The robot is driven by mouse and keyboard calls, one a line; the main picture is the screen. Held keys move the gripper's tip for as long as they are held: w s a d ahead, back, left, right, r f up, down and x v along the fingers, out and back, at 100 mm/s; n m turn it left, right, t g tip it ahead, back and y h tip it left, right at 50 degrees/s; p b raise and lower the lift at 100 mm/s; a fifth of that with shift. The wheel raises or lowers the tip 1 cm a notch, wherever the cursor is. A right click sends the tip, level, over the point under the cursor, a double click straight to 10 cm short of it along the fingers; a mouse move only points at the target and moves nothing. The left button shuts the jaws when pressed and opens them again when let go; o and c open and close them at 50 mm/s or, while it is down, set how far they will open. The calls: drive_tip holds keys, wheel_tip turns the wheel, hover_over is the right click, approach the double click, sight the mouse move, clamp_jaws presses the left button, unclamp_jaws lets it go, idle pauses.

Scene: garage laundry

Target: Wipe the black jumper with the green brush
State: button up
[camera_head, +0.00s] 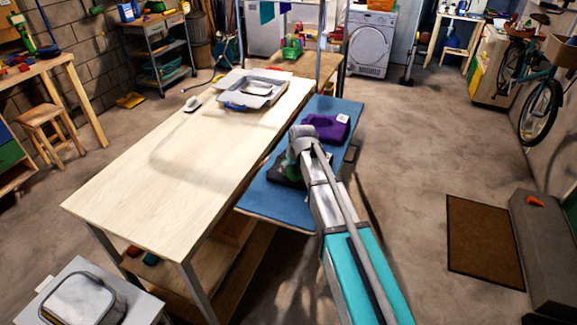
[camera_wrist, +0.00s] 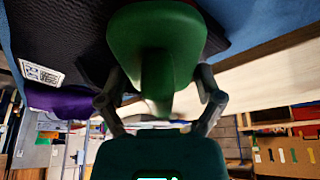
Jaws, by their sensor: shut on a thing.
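The black jumper (camera_head: 284,174) lies on the blue-topped board (camera_head: 262,203), partly hidden by my arm. It also fills the top of the wrist view (camera_wrist: 65,38) as a dark cloth behind the brush. My gripper (camera_wrist: 158,92) is shut on the handle of the green brush (camera_wrist: 156,35), with one finger on each side. The brush head is over the jumper, and I cannot tell whether it touches the cloth. In the head view only a little green of the brush (camera_head: 291,157) shows beside my gripper (camera_head: 296,150).
A folded purple garment (camera_head: 326,127) with a white label lies on the board beyond the jumper. A long wooden table (camera_head: 165,165) stands close on the left, with a grey tray (camera_head: 250,92) and a small white-headed brush (camera_head: 192,104). Open floor is to the right.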

drive_tip(key=shift+s+d, duration=0.3)
drive_tip(key=shift+d, duration=0.6)
drive_tip(key=shift+r, duration=0.15)
drive_tip(key=shift+r+p, duration=2.95)
drive_tip(key=shift+p, duration=0.1)
drive_tip(key=shift+r, duration=0.1)
drive_tip(key=shift+r+p, duration=1.4)
drive_tip(key=shift+p, duration=0.1)
drive_tip(key=shift+f, duration=0.1)
